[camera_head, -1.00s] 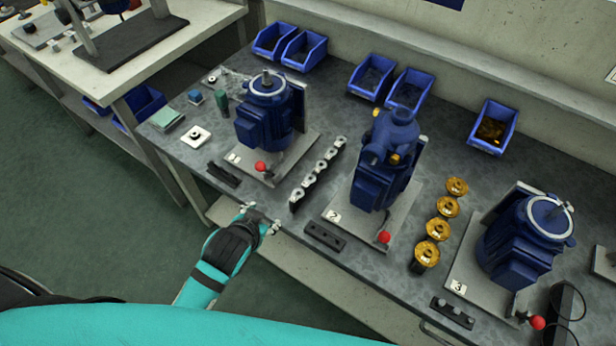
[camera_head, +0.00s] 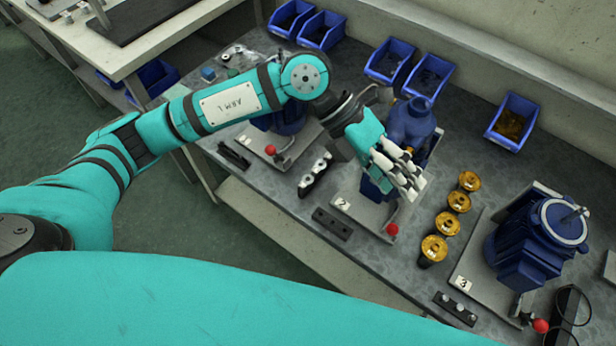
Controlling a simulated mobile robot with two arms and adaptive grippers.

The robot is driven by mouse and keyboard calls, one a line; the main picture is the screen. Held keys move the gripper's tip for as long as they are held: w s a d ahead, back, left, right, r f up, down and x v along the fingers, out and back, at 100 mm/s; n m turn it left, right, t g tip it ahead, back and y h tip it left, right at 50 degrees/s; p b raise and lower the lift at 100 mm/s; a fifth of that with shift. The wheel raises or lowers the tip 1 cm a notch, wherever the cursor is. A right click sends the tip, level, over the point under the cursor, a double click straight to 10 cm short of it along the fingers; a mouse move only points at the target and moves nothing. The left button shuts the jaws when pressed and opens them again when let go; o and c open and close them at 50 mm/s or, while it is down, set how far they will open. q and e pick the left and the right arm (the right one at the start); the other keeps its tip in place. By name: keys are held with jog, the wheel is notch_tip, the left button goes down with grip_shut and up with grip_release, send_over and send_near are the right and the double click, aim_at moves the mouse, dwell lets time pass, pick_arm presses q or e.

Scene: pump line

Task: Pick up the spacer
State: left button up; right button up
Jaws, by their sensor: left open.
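I cannot tell for sure which part is the spacer. My right gripper is out of view.
Station 3 holds a blue motor (camera_head: 535,240) with a red knob (camera_head: 540,326). A dark block with holes (camera_head: 332,223) lies at the front edge; a studded block (camera_head: 455,308) lies farther right. Blue bins line the back, one with brass-coloured contents (camera_head: 510,122).

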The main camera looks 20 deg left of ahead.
pick_arm(q)
jog(key=w+a+f+t+y, duration=0.1)
jog(key=w+a+f+y, duration=0.25)
jog(key=a, duration=0.25)
jog(key=n+t+y+p, duration=0.1)
jog(key=t+y+p, duration=0.15)
jog(key=y, duration=0.35)
send_over(306, 181)
notch_tip(306, 181, down, 11)
jog(key=shift+f, duration=0.1)
notch_tip(306, 181, down, 5)
jog(key=shift+f+p, duration=0.15)
jog(key=shift+p, duration=0.75)
jog(key=shift+f, duration=0.1)
jog(key=shift+f+b, duration=0.2)
jog(key=shift+b, duration=0.15)
jog(key=shift+c, duration=0.4)
jog(key=c, duration=0.7)
